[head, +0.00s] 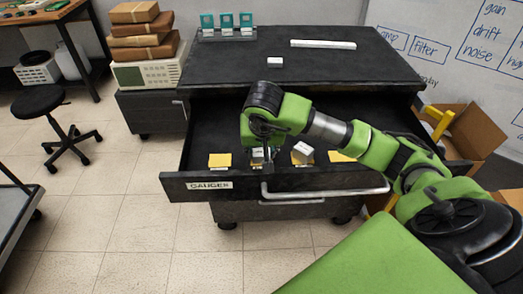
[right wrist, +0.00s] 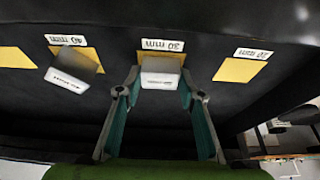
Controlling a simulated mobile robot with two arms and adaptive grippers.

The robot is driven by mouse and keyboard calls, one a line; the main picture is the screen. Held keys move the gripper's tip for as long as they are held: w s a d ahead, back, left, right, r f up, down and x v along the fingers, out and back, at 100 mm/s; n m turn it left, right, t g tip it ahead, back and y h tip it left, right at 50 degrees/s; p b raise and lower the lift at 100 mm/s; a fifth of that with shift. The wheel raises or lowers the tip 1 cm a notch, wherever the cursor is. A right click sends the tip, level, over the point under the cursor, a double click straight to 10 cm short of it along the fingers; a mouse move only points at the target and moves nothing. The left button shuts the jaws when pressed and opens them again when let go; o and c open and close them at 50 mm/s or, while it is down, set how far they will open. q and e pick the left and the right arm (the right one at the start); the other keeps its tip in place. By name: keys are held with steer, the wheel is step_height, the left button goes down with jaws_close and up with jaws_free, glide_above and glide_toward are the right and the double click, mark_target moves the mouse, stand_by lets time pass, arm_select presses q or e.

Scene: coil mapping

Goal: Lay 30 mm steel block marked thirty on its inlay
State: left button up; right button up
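The 30 mm steel block (right wrist: 161,79) is a pale block between the two fingers of my right gripper (right wrist: 160,80) in the right wrist view. Both fingertips appear to touch its sides. It is over the yellow inlay with the 30 mm label (right wrist: 162,46), mostly hiding that inlay; I cannot tell whether it rests on it or hangs just above. In the head view my right gripper (head: 261,156) points down into the open drawer, with the block (head: 258,155) partly hidden by the fingers. My left gripper is not in view.
The GAUGES drawer (head: 250,187) is open. A block (right wrist: 72,68) sits askew on the 40 mm inlay beside the gripper. The 20 mm inlay (right wrist: 240,69) and the far-left inlay (right wrist: 15,58) are bare. A small pale block (head: 275,62) and bar (head: 323,44) lie on the cabinet top.

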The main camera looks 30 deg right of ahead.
steer(key=shift+o, duration=1.3)
steer(key=shift+r, duration=0.1)
steer(key=shift+r, duration=0.25)
steer(key=v, duration=1.1)
steer(key=shift+r, duration=0.35)
steer(key=shift+s+a, duration=0.1)
steer(key=shift+s, duration=0.05)
